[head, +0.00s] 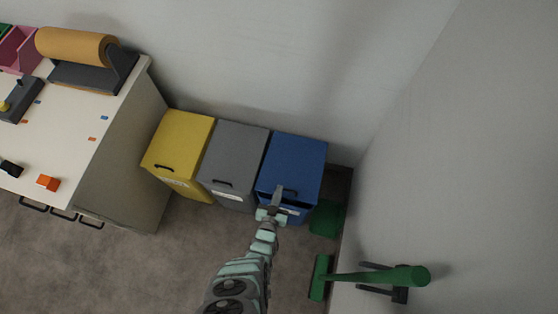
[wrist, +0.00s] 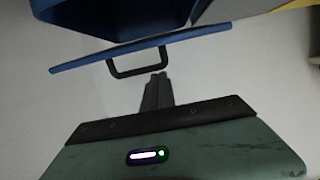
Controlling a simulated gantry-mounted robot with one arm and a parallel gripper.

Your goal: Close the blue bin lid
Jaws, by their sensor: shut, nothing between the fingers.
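The blue bin (head: 288,208) stands at the right end of a row of bins against the wall. Its blue lid (head: 298,158) has a black handle (head: 290,192) near the front edge. A dark gap shows under the lid's front edge, so the lid looks slightly raised. In the wrist view the lid (wrist: 90,58) appears nearly edge-on, with its handle (wrist: 138,68) just beyond the fingertips. My gripper (head: 277,189) is shut and empty at the front of the lid, left of the handle; its fingers also show in the wrist view (wrist: 158,76). I cannot tell whether they touch the handle.
A grey bin (head: 235,152) and a yellow bin (head: 180,138) stand to the left. A white-topped counter (head: 75,145) is farther left. A green dustpan (head: 327,218) and a green-handled tool (head: 380,277) are to the right by the wall. The floor in front is open.

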